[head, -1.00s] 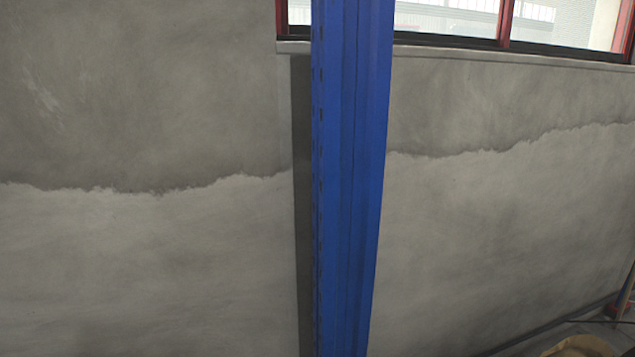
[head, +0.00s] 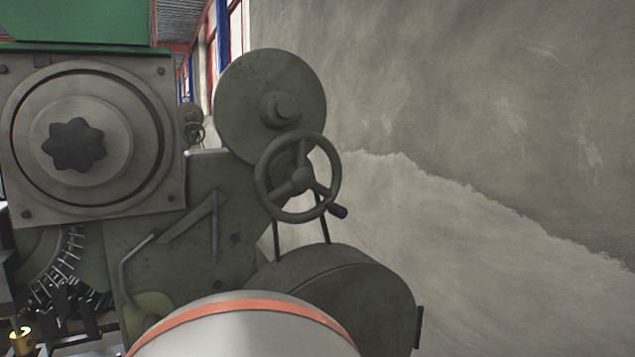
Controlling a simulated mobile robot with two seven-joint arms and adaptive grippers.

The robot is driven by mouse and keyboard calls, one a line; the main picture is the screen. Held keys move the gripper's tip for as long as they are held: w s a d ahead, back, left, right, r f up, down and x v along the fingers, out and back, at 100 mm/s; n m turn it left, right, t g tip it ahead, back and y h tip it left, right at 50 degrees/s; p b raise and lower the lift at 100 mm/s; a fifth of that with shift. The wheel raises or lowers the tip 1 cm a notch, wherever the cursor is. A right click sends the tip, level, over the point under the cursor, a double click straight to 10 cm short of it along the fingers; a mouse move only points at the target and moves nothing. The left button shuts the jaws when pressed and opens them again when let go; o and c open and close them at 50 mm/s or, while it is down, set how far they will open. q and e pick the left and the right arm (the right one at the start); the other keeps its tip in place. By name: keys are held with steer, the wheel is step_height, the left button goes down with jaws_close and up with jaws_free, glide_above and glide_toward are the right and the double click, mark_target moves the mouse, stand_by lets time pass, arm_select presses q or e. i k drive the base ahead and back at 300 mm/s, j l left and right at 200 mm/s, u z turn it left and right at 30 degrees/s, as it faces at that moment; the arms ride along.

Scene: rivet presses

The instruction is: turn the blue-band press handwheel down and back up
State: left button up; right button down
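A grey-green press (head: 200,230) fills the left and middle of the head view, seen close. Nothing touches the handwheel. Neither of my grippers is in view.
A round cover (head: 245,100) sits above the handwheel and a rounded housing (head: 335,285) below it. A pale rounded surface with an orange band is in the foreground; I cannot tell what it is. Another machine (head: 191,112) stands far behind. A grey wall (head: 500,170) is at right.

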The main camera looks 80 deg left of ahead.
mark_target(296, 176)
steer(key=l+u, duration=0.1)
steer(key=u, duration=0.9)
steer(key=k+l+u, duration=0.1)
steer(key=u, duration=0.9)
steer(key=k+u, duration=0.15)
steer(key=u, duration=0.35)
